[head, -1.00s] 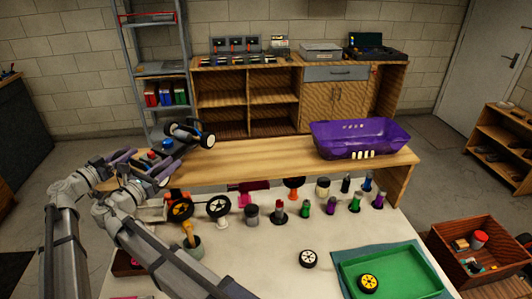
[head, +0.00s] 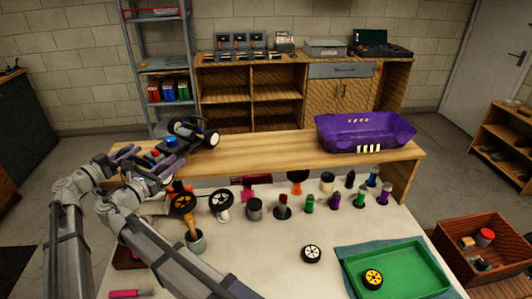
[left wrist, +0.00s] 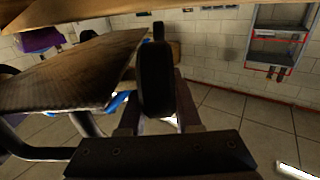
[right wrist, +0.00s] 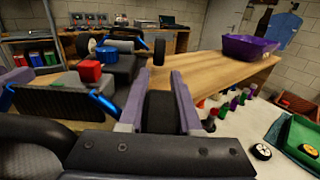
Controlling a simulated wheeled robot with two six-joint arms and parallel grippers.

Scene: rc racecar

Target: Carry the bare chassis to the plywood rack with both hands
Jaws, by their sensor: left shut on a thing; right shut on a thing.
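The bare chassis (head: 160,152) is dark, with wheels at its far end and small red and blue parts on top. It is over the left end of the plywood rack (head: 270,156); I cannot tell whether it touches it. My left gripper (head: 127,155) is shut on its near left side; a black tyre (left wrist: 156,75) shows between the fingers in the left wrist view. My right gripper (head: 168,167) is shut on the near right side, with a dark tyre (right wrist: 160,110) between its fingers in the right wrist view. The arms hide part of the near end.
A purple car body (head: 362,132) sits on the rack's right part, leaving the middle of the top clear. Several small bottles, loose wheels and a green tray (head: 432,283) are on the white table (head: 265,255). A grey metal shelf (head: 160,70) stands behind the chassis.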

